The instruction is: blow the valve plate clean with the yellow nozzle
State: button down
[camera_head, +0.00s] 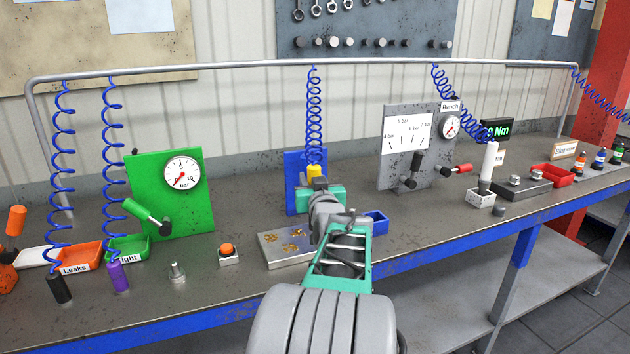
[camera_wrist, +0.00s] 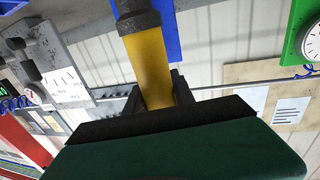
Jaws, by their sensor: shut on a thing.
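The yellow nozzle (camera_head: 314,170) hangs from a coiled blue hose in front of a blue upright panel (camera_head: 294,160). My gripper (camera_head: 317,185) is at the nozzle, seen from behind, and is shut on it. In the wrist view the yellow nozzle (camera_wrist: 149,70) runs up from between my dark fingers (camera_wrist: 158,92) to a black collar. The valve plate (camera_head: 285,247) appears to be the flat grey plate on the bench, left of my arm, with brownish-gold debris (camera_head: 296,233) on it. My arm hides its right part.
A small blue bin (camera_head: 376,222) stands right of my arm. An orange button box (camera_head: 228,254) and a metal fitting (camera_head: 177,272) lie left of the plate. A green gauge panel (camera_head: 163,208) and a grey gauge panel (camera_head: 398,165) stand behind. Several blue hoses hang from the rail.

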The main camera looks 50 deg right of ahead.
aim_at(306, 165)
jog(key=w+a+b, duration=0.3)
jog(key=w+a, duration=0.2)
jog(key=a, duration=0.4)
jog(key=shift+w+a, duration=0.2)
jog(key=shift+w, duration=0.05)
dwell(1.6)
jog(key=shift+w, duration=0.1)
jog(key=x, duration=0.4)
jog(key=b+x, duration=0.1)
jog(key=shift+w+a, duration=0.1)
jog(key=shift+w, duration=0.5)
dwell(0.7)
jog(key=shift+s, duration=0.1)
jog(key=shift+s+d+b, duration=0.3)
jog(key=shift+s+d, duration=0.7)
jog(key=shift+d, duration=0.7)
jog(key=shift+s+d+b, duration=0.25)
jog(key=shift+s+d, duration=0.75)
jog(key=shift+d, duration=0.75)
jog(key=shift+s+d+b, duration=0.3)
jog(key=shift+s+d, duration=0.7)
jog(key=shift+d, duration=0.7)
